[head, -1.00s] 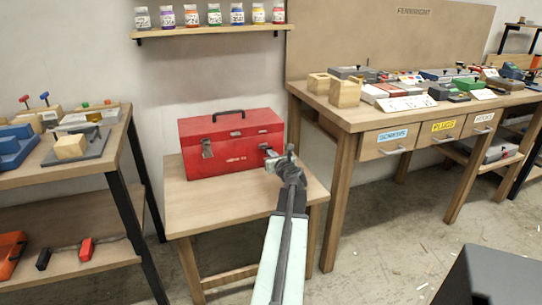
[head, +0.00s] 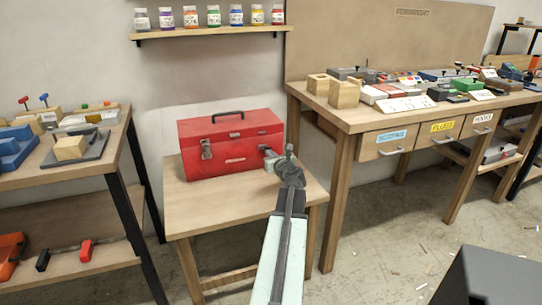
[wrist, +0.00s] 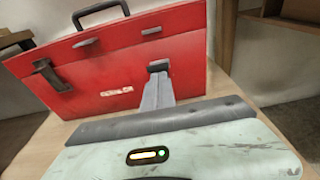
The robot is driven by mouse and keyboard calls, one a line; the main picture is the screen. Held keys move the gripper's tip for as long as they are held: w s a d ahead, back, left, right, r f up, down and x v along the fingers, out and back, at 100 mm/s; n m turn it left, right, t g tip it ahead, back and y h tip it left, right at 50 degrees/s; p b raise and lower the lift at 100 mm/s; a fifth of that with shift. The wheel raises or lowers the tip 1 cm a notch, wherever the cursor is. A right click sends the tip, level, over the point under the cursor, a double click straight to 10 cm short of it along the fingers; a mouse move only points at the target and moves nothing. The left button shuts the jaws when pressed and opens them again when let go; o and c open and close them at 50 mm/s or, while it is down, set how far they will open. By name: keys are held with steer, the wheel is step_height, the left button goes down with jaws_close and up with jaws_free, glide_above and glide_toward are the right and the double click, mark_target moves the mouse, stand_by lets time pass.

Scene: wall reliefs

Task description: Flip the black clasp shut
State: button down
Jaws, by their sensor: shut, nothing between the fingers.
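A red toolbox (head: 232,150) with a black top handle (head: 228,115) stands on a small wooden table. A dark clasp (wrist: 158,67) sits on the right of its front face. My gripper (wrist: 158,88) is shut and empty, its fingertips right at this clasp and covering its lower part. I cannot tell if they touch it, or how the clasp's lever lies. A second, greyer clasp (head: 206,148) is on the left of the front. It also shows in the wrist view (wrist: 48,76), clear of my gripper. In the head view my gripper (head: 271,159) is at the box's right front.
The small table (head: 225,210) is bare in front of the box. A shelf unit with blocks (head: 70,165) stands at left. A long workbench with labelled drawers (head: 390,141) stands at right. A shelf of jars (head: 210,30) is on the wall above.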

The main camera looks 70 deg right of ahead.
steer(key=shift+r+p, duration=0.4)
steer(key=shift+r, duration=0.05)
steer(key=r+p, duration=0.1)
steer(key=w+d+r+p, duration=0.1)
steer(key=r+p, duration=0.1)
steer(key=w+d+r+p, duration=0.1)
steer(key=r+p, duration=0.1)
steer(key=shift+w+d, duration=0.15)
steer(key=shift+f, duration=0.15)
steer(key=s+a+r+p, duration=0.2)
steer(key=r+p, duration=0.2)
steer(key=r, duration=0.1)
steer(key=s+a+r+p, duration=0.2)
steer(key=r+p, duration=0.2)
steer(key=p, duration=0.1)
steer(key=shift+s+a+r, duration=0.3)
steer(key=shift+a+r, duration=0.05)
steer(key=shift+r, duration=0.05)
